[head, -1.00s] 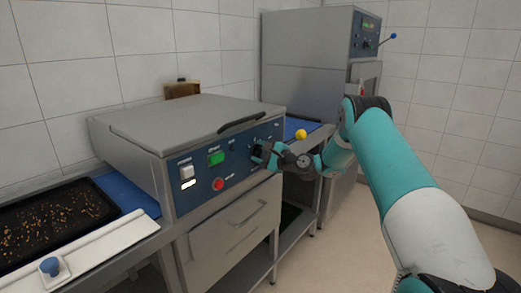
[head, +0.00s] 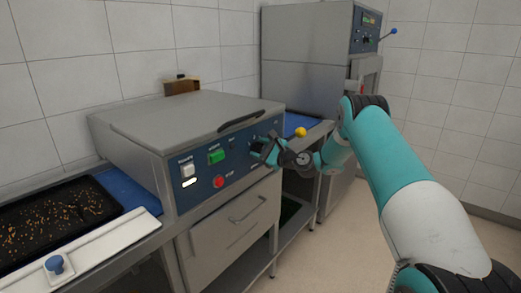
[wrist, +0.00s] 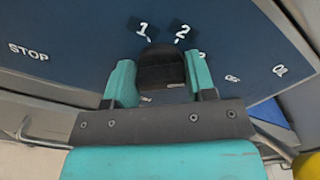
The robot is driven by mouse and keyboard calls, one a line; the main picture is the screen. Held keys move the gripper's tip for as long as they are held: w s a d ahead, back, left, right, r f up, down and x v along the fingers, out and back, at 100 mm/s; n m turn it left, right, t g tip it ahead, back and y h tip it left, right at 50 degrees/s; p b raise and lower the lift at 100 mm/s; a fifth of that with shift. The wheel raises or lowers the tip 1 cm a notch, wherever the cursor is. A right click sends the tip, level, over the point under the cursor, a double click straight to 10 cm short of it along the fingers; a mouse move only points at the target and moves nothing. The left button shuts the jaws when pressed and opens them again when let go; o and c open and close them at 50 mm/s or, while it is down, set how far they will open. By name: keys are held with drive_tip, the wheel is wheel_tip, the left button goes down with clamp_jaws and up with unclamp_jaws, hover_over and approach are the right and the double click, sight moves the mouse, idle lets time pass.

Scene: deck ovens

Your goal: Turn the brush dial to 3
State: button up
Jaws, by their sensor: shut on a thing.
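The brush dial (wrist: 160,68) is a black knob on the blue front panel (wrist: 75,45) of the machine. In the wrist view the teal fingers of my gripper (wrist: 160,82) are shut on it, one on each side. The numerals 1 and 2 show just above the knob, and a partly hidden mark sits to the right of 2. I cannot make out a pointer line on the knob. In the head view my gripper (head: 264,152) is against the right part of the panel and hides the dial.
Left of the dial on the panel are a green switch (head: 216,157), a red stop button (head: 219,182) and a white power switch (head: 187,170). A yellow ball knob (head: 300,132) is close to my wrist. A dark seeded tray (head: 60,215) lies at left.

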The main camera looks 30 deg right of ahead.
drive_tip(key=o, duration=0.9)
drive_tip(key=shift+s, duration=0.15)
drive_tip(key=b+v, duration=0.9)
drive_tip(key=v, duration=0.8)
drive_tip(key=shift+d, duration=0.1)
